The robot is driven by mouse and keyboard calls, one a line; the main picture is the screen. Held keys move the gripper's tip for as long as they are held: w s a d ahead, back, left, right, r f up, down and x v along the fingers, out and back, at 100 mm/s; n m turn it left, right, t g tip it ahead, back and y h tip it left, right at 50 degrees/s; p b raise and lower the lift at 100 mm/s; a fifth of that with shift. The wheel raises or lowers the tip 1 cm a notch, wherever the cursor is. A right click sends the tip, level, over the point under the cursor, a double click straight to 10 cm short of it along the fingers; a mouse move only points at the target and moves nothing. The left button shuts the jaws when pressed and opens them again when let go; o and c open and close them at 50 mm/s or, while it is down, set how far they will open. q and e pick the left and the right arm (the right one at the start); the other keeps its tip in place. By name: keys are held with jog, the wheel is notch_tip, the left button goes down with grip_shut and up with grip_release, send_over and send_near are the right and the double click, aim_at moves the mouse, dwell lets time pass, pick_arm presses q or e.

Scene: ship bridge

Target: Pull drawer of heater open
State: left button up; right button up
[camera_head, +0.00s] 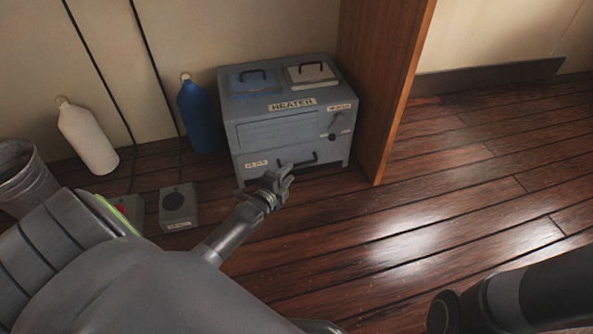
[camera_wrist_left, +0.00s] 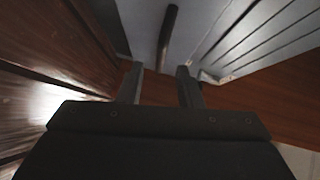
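The grey heater (camera_head: 283,134), labelled HEATER, stands on the floor against the wall. Its lower front is a drawer (camera_head: 331,156) with a dark bar handle (camera_head: 313,160); the drawer front looks about flush with the body. My left gripper (camera_head: 285,172) is just in front of the handle's left part and hides some of it. In the left wrist view the two fingers of my left gripper (camera_wrist_left: 160,82) are apart. The handle (camera_wrist_left: 168,38) shows beyond the fingertips, in line with the gap between them. My right gripper is out of view.
A wooden panel (camera_head: 385,80) stands close on the heater's right. A blue bottle (camera_head: 199,118), a white bottle (camera_head: 88,137), a metal bucket (camera_head: 22,180) and a small grey box (camera_head: 178,207) are at left. The plank floor (camera_head: 450,200) at right is clear.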

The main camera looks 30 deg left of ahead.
aim_at(296, 164)
pick_arm(q)
jog(key=w+b, duration=0.1)
jog(key=w, duration=0.1)
jog(key=w+b, duration=0.1)
jog(key=w, duration=0.1)
jog(key=w+f+b, duration=0.1)
jog(key=w, duration=0.1)
jog(key=shift+a, duration=0.25)
jog(key=shift+r, duration=0.1)
grip_shut()
